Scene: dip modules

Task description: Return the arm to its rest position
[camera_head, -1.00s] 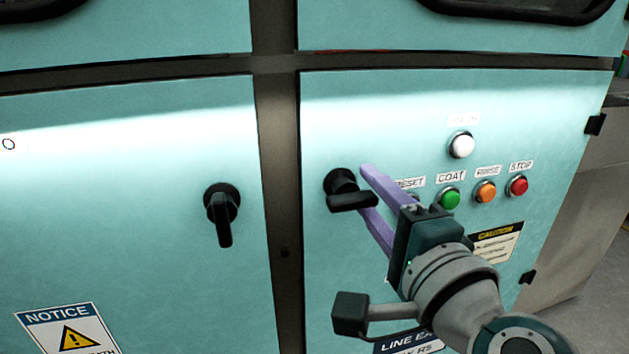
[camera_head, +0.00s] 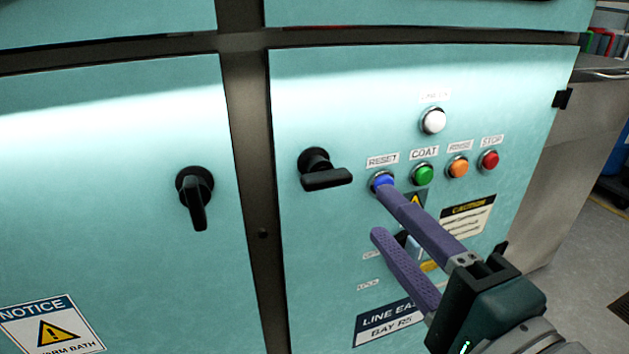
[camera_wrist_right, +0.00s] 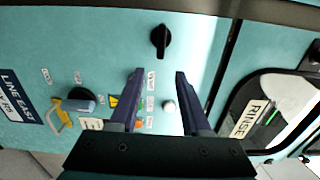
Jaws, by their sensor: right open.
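My right gripper (camera_head: 380,212) is open and empty in front of the right cabinet door (camera_head: 300,95). Its purple fingers lie right of and below the black handle (camera_head: 325,172), apart from it. The handle's grip lies nearly level. In the head view the upper fingertip overlaps the blue RESET button (camera_head: 382,181); I cannot tell whether it touches. In the right wrist view the gripper (camera_wrist_right: 160,73) has its fingers spread, with the handle (camera_wrist_right: 160,40) beyond the tips. My left gripper is not in view.
The left door carries another black handle (camera_head: 195,197), hanging down. Green (camera_head: 423,174), orange (camera_head: 457,167) and red (camera_head: 489,160) buttons and a white lamp (camera_head: 433,121) sit on the right door. Floor shows at right.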

